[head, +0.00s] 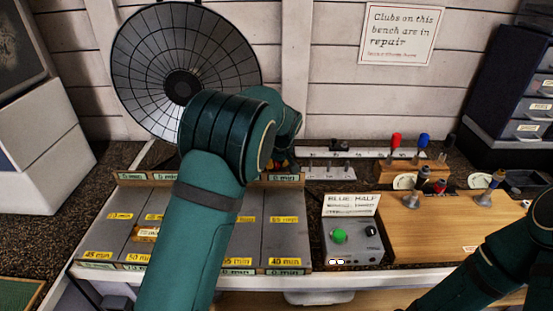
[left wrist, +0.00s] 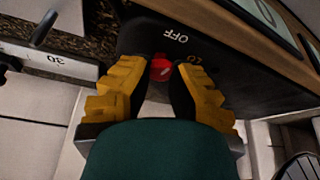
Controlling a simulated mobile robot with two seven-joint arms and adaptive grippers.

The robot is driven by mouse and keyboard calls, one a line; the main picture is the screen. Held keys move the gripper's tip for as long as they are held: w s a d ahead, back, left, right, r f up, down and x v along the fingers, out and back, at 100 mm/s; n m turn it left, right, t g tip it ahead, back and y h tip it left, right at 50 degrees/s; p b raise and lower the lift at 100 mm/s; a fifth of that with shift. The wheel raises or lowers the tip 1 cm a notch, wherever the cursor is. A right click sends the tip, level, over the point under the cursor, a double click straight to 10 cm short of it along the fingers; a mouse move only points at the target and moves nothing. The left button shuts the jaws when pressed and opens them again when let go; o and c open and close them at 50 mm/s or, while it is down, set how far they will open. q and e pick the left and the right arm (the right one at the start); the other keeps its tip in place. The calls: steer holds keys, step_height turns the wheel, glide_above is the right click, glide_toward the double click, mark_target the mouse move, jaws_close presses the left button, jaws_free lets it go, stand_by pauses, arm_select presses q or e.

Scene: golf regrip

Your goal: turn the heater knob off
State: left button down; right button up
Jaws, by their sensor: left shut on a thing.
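The heater (head: 182,88), a round dish with a dark grid, stands at the back left in the head view. My left arm crosses in front of its lower part and hides the knob there. In the left wrist view, the red heater knob (left wrist: 161,69) sits on a black housing (left wrist: 155,35) marked OFF and LO. The yellow fingers of my left gripper (left wrist: 160,76) are on either side of the knob, shut on it. Where the knob points cannot be told. My right arm comes in at the lower right of the head view; its gripper is out of view.
A bench rack of grey lanes with yellow labels (head: 120,216) lies below the left arm. A control box with a green button (head: 339,236) and a wooden board (head: 430,235) with small upright pieces stand to the right. Dark drawers (head: 505,105) are at the far right.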

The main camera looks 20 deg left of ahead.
arm_select(q)
steer(key=shift+s+f+n+g, duration=0.1)
steer(key=shift+f+n+g, duration=0.15)
steer(key=shift+n, duration=0.35)
steer(key=c, duration=0.7)
jaws_free()
steer(key=shift+r, duration=0.1)
steer(key=shift+y, duration=0.3)
steer(key=shift+d+r, duration=0.15)
steer(key=shift+r, duration=0.4)
steer(key=v, duration=1)
steer(key=shift+s+r, duration=0.15)
steer(key=shift+r, duration=0.25)
